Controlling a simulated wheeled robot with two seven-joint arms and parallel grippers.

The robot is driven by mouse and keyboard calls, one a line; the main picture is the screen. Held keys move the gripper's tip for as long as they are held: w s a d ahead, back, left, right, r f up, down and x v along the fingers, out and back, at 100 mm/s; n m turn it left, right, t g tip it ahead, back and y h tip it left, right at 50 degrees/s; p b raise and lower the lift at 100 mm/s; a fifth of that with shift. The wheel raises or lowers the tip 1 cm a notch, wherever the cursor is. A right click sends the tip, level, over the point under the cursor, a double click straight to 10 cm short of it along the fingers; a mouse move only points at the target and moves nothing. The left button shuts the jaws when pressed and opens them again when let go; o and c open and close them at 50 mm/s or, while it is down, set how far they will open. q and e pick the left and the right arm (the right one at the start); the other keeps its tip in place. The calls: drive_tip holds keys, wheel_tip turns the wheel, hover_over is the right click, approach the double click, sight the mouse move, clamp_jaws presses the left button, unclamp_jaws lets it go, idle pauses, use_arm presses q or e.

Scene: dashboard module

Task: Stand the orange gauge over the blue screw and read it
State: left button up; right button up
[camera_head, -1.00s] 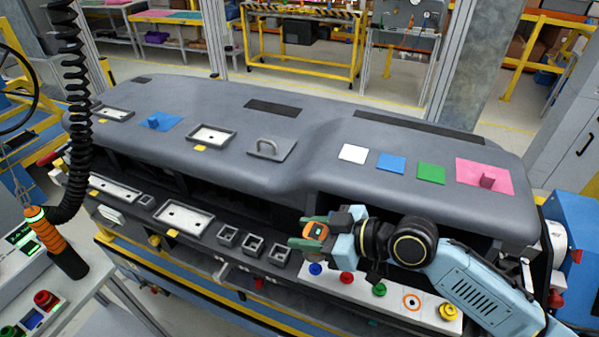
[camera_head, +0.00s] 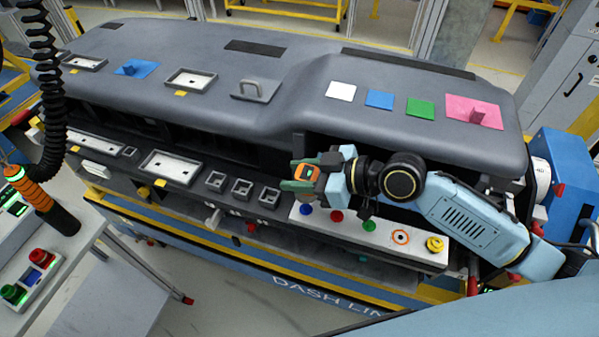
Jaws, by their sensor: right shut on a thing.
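My right gripper (camera_head: 304,178) comes in from the right and is shut on the orange gauge (camera_head: 307,172), a small block with a dark face on top. The blue screw (camera_head: 306,209) is at the left end of the white strip (camera_head: 335,226) on the front of the dashboard module. The gauge shows just above the blue screw in the picture, and the screw is in plain sight below the fingers. The gap between them is hard to judge. My left gripper is not in view.
The dashboard's overhanging top (camera_head: 300,110) is behind the gripper. A side console (camera_head: 35,275) stands at left.

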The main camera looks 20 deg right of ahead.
drive_tip(key=shift+f+b, duration=1.6)
drive_tip(key=shift+f, duration=0.35)
drive_tip(key=shift+f+b, duration=0.8)
drive_tip(key=shift+f, duration=0.15)
drive_tip(key=shift+f, duration=0.2)
drive_tip(key=o, duration=1.1)
drive_tip(key=shift+r, duration=0.1)
wheel_tip(320, 180, up, 10)
drive_tip(key=shift+f, duration=0.1)
